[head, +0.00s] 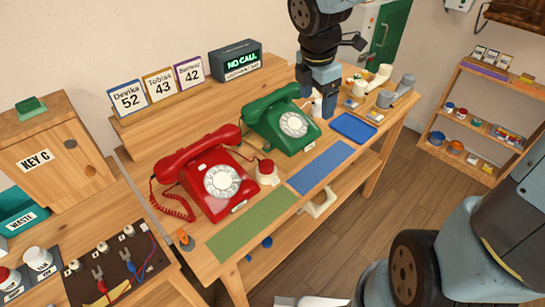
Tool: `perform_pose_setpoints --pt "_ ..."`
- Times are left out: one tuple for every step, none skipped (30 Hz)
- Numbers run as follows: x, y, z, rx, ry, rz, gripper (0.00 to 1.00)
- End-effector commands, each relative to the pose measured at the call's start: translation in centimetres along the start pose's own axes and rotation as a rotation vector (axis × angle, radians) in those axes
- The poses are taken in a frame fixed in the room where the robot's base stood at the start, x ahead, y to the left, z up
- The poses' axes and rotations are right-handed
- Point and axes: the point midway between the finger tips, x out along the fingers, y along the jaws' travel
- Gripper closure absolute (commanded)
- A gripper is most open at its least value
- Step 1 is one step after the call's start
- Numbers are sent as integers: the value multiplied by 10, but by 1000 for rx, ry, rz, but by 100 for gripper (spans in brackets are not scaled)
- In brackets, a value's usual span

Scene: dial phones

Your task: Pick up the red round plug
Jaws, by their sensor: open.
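A red round-topped piece on a pale base (266,171) stands on the wooden desk between the red phone (208,178) and the green phone (286,121). Another red round-topped piece (6,277) is at the lower left edge, partly cut off. I cannot tell for sure which is the red round plug. My gripper (323,108) points down beside the right end of the green phone, behind and to the right of the red piece on the desk. It is open and its fingers are small in the view; I see nothing held.
A green mat (250,224) and blue mat (320,167) line the desk's front. A blue tray (353,127) and small pale items lie to the right. A side board (80,274) holds cables. A shelf (480,122) stands far right.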

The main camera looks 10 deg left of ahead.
Motion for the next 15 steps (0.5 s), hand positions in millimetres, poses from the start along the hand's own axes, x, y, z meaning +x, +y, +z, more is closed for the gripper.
perform_pose_setpoints --pt "11 10 -13 -131 21 -15 21" --pt "16 14 -21 -212 32 -20 21" --pt "23 21 -32 -320 49 -24 21" --pt "27 25 -40 -399 62 -26 21" --pt "32 29 -48 -478 74 -27 21" --pt "38 34 -59 -577 93 -28 21" --pt "42 37 -66 -648 107 -27 21" --pt "45 40 -74 -715 120 -24 21" --pt "49 44 -83 -798 136 -19 21" --pt "52 46 -90 -857 148 -15 21" --pt "55 48 -95 -908 159 -11 21" --pt "57 50 -103 -969 172 -5 21" --pt "59 52 -108 -1009 181 0 21" --pt "60 53 -111 -1043 188 5 21" --pt "62 54 -116 -1082 196 10 21"
